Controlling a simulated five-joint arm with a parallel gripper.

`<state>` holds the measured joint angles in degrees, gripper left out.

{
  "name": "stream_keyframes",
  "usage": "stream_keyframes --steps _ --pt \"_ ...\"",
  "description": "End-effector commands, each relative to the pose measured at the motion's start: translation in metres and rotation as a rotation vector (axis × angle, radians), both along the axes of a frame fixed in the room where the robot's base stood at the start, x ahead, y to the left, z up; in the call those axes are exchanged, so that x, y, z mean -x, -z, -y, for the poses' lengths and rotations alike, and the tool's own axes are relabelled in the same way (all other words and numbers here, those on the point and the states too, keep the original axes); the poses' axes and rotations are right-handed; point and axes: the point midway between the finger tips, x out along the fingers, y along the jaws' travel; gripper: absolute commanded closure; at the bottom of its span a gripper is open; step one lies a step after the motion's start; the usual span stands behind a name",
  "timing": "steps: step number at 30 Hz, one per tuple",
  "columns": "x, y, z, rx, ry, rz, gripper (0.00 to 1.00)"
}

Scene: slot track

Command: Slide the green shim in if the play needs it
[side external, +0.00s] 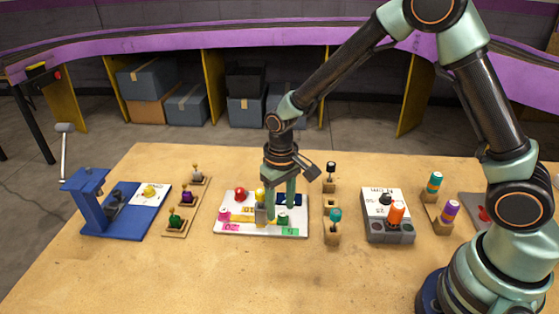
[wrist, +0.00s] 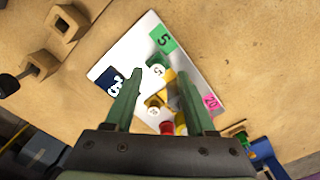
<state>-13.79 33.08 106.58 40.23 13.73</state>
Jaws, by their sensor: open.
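A white board (side external: 218,229) carries a yellow track (side external: 242,222), a green piece (side external: 283,218), a grey-and-yellow block (side external: 261,215) and a pink piece (side external: 224,213). In the wrist view the green piece (wrist: 158,63) stands by the board's green "5" label (wrist: 163,40); I cannot tell if it is the green shim. Another green-knobbed piece (side external: 175,219) stands on a small wooden base at the left. My gripper (side external: 281,212) is open, pointing down over the board. In the wrist view its fingers (wrist: 158,76) are either side of the track, with nothing visibly gripped.
Red (side external: 240,193) and yellow knobs rise at the board's back. A blue stand (side external: 95,205) is at far left. Wooden holders (side external: 333,236) and a grey box (side external: 387,232) are to the right. Bare table (side external: 200,275) lies in front.

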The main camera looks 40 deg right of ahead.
Motion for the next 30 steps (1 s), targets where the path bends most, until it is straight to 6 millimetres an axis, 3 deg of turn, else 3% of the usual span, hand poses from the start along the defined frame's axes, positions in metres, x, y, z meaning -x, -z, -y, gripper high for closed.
stream_keyframes --steps 9,15,21,30 --pt "-0.001 -0.065 0.000 -0.002 -0.001 0.007 0.45" --pt "-0.001 -0.096 -0.001 -0.002 -0.001 0.006 0.45" --pt "0.000 -0.108 -0.001 -0.001 -0.001 0.004 0.45" --pt "0.000 -0.109 -0.001 -0.001 -0.001 0.003 0.45"
